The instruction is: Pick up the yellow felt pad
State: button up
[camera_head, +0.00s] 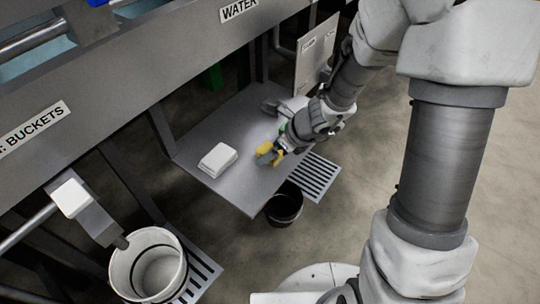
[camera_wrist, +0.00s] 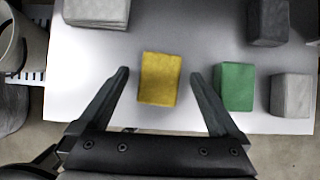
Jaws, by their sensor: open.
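The yellow felt pad (camera_wrist: 159,79) lies on the grey table (camera_wrist: 185,30) in the wrist view, between and a little beyond the fingertips. My gripper (camera_wrist: 159,72) is open, with one finger on each side of the pad and a gap to both. In the head view the yellow pad (camera_head: 265,148) shows in part beside my gripper (camera_head: 272,156), near the table's right side. My wrist hides some of the things around it there.
A green block (camera_wrist: 233,86) stands just right of my right finger. A light grey block (camera_wrist: 291,95) and a dark block (camera_wrist: 268,20) are farther right. A white stack (camera_head: 217,159) lies on the table's left. A white bucket (camera_head: 148,268) and a black bucket (camera_head: 284,205) stand below.

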jog(key=c, duration=1.4)
